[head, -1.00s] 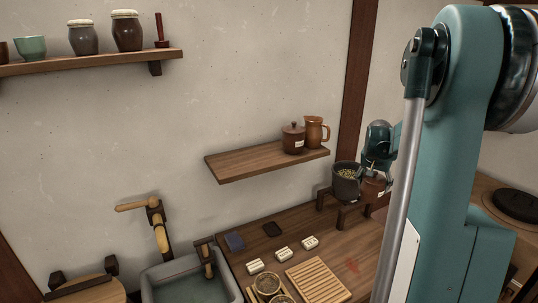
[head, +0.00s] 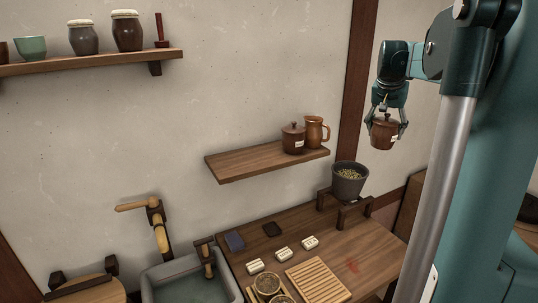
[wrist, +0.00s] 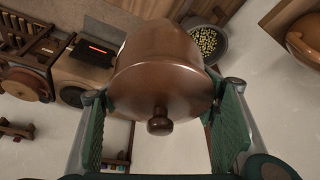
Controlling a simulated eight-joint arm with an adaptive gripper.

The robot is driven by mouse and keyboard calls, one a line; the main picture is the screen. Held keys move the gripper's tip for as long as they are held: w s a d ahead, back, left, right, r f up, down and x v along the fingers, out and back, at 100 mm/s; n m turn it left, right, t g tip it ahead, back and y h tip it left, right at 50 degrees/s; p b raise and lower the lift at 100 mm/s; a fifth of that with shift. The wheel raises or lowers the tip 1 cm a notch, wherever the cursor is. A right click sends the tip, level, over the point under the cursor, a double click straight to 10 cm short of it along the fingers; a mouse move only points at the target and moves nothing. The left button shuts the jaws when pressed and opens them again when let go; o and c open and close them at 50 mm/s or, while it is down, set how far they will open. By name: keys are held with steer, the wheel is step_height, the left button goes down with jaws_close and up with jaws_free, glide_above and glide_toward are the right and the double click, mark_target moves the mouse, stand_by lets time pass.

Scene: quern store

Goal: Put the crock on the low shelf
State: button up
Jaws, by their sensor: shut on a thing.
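My gripper (head: 385,127) is shut on a brown lidded crock (head: 383,134) with a pale label. It holds the crock in the air, upright, to the right of the low shelf and a little above its height. In the wrist view the crock (wrist: 160,80) sits between the green finger pads, its lid knob towards the camera. The low shelf (head: 245,164) is a wooden board on the wall. A similar brown lidded jar (head: 293,138) and a brown jug (head: 314,130) stand at its right end. The left part of the shelf is bare.
A dark pot of grains (head: 348,181) stands on a wooden stand (head: 343,212) below the shelf's right end. A high shelf (head: 90,64) at upper left holds several jars. The table (head: 375,250) bears a slatted board (head: 318,281) and small labelled blocks. A basin (head: 190,280) is at left.

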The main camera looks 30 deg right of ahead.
step_height(320, 180, up, 8)
steer(key=shift+r, duration=0.1)
steer(key=w+a+n+p, duration=0.1)
steer(key=w+a+p, duration=0.7)
steer(key=a, duration=0.4)
steer(key=w+a+n+t+p, duration=0.1)
steer(key=w+a+p, duration=0.5)
steer(key=w+a, duration=0.5)
steer(key=w+a+n+p, duration=0.2)
steer(key=w+a+p, duration=0.55)
steer(key=a, duration=0.65)
steer(key=shift+y, duration=0.3)
steer(key=shift+s+f, duration=0.25)
steer(key=shift+f, duration=1.1)
steer(key=shift+s+f, duration=0.2)
steer(key=shift+f, duration=1.1)
steer(key=shift+f+p, duration=0.4)
steer(key=shift+f, duration=2.5)
steer(key=shift+f, duration=0.1)
